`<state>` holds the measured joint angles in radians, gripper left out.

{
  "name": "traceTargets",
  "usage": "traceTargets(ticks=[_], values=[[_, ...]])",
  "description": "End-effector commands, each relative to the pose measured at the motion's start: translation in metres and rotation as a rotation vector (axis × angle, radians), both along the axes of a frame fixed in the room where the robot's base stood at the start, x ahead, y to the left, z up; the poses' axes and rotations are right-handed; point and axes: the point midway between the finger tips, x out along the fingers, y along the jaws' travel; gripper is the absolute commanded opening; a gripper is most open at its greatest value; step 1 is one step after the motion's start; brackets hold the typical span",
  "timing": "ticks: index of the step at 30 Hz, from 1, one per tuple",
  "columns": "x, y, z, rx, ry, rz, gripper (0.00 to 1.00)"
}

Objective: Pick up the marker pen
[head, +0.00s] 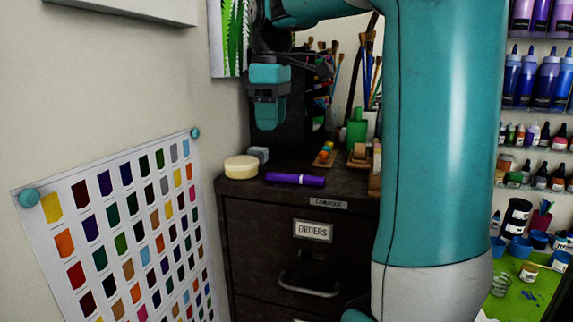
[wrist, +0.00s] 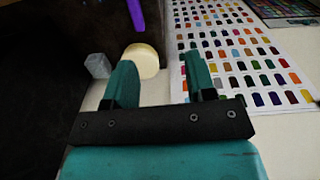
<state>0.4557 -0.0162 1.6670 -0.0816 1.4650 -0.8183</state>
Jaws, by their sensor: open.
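The purple marker pen (head: 295,180) lies on its side on top of the dark cabinet (head: 345,184), close to its front edge. In the wrist view the marker (wrist: 135,13) shows at the top edge, partly cut off, beyond my fingertips. My gripper (head: 266,124) points down above the cabinet top, behind and above the marker and apart from it. Its teal fingers (wrist: 160,75) are spread with nothing held between them.
A round cream disc (head: 241,167) sits left of the marker, with a small grey block (head: 259,154) behind it. Brushes (head: 370,60), a green bottle (head: 357,128) and small colourful items stand to the right. A colour chart (head: 120,235) hangs on the wall at left.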

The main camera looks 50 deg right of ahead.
Motion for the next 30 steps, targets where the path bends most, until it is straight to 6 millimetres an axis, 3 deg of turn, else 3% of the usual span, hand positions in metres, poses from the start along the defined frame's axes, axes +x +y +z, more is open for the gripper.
traceTargets(ticks=[1, 3, 7, 21, 30], values=[[-0.004, -0.022, 0.020, -0.003, 0.007, -0.029, 0.51], [-0.011, -0.042, 0.035, 0.000, 0.019, -0.045, 0.51], [-0.018, -0.056, 0.040, 0.006, 0.028, -0.056, 0.51], [-0.018, -0.054, -0.054, 0.007, 0.031, -0.050, 0.51], [-0.018, -0.053, -0.080, 0.008, 0.031, -0.051, 0.51]])
